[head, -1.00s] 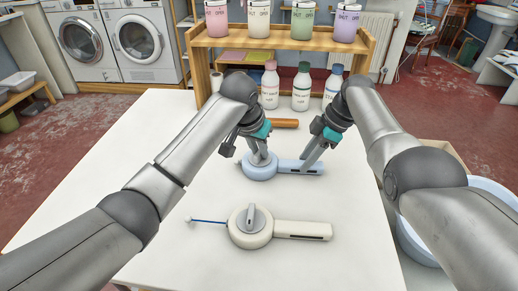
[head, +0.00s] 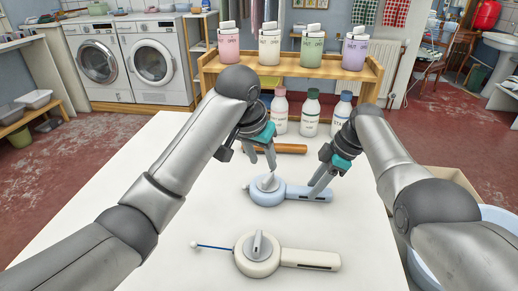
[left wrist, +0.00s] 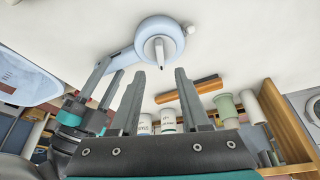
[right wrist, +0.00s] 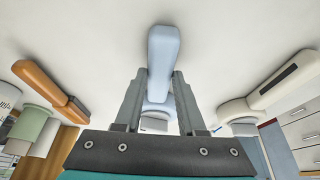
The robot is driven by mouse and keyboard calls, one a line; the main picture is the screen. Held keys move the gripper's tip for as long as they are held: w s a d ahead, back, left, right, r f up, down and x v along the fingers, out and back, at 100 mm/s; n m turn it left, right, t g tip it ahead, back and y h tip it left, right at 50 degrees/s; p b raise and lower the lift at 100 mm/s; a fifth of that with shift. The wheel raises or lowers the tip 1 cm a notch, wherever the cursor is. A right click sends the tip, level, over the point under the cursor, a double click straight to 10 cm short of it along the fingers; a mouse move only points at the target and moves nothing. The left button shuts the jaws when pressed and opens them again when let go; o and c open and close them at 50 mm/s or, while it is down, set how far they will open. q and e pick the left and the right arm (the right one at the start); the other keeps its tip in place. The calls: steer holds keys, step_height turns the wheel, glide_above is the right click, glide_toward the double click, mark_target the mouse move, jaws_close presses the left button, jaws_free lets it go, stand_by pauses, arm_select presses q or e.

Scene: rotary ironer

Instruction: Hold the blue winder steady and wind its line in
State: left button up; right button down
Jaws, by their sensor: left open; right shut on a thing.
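The blue winder (head: 266,196) lies flat on the white table, its handle pointing right. Its crank knob (left wrist: 160,50) stands up from the disc. A small pale bead (left wrist: 190,29) sits close to the disc's rim; little or no line shows between them. My right gripper (head: 322,183) is shut on the handle (right wrist: 163,50), which shows between its fingers in the right wrist view. My left gripper (head: 262,163) is open and empty just above the crank, apart from it; its fingers also show in the left wrist view (left wrist: 159,78).
A cream winder (head: 257,262) with a blue line out to a white bead lies nearer on the table (head: 180,215). An orange-brown bar (head: 290,149) and several bottles (head: 310,112) stand or lie behind, before a wooden shelf (head: 290,72). The table's left side is clear.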

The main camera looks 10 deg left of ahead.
arm_select(q)
steer(key=v, duration=0.4)
arm_select(e)
steer(key=shift+c, duration=2.1)
jaws_free()
steer(key=shift+r, duration=0.1)
